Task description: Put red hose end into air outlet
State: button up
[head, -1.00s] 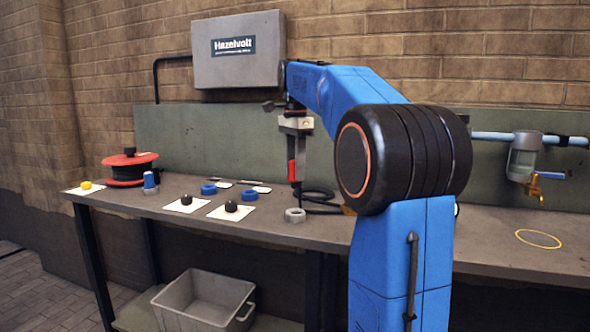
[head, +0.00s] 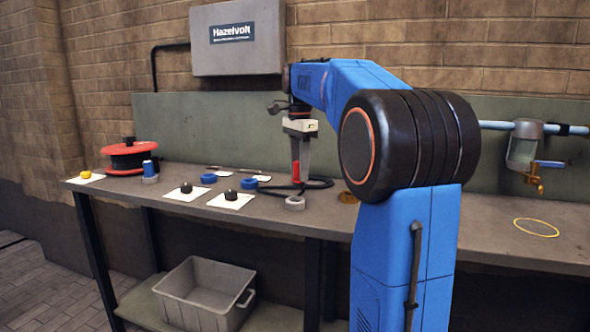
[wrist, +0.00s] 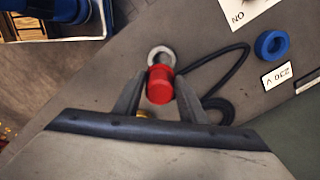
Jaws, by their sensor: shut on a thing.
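My gripper (wrist: 159,98) is shut on a red cylindrical piece (wrist: 160,84), which I take to be the red hose end. It also shows as a small red patch in the head view (head: 295,172), upright above the bench. A grey ring (wrist: 161,54) lies just beyond it in the wrist view; I cannot tell whether they touch. A black hose (wrist: 222,60) loops on the bench beside them; its join to the red piece is unclear. A clear bowl with a brass tap (head: 535,178) hangs on a pipe at right.
The bench (head: 460,228) has clear room at right around a yellow circle (head: 536,227). Blue rings (head: 248,183), cards with black knobs (head: 231,195) and a red-and-black reel (head: 130,157) stand at left. A grey crate (head: 205,295) sits below. My arm hides part of the bench.

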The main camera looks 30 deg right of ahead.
jog(key=s+d, duration=0.3)
jog(key=d, duration=0.7)
jog(key=shift+s, duration=0.15)
jog(key=shift+d, duration=0.15)
jog(key=s+d, duration=0.2)
jog(key=d, duration=0.3)
jog(key=shift+d, duration=0.4)
jog(key=shift+f, duration=2.9)
dwell(0.4)
jog(key=o, duration=1.3)
jog(key=shift+c, duration=0.2)
notch_tip(320, 180, up, 17)
jog(key=shift+r, duration=0.2)
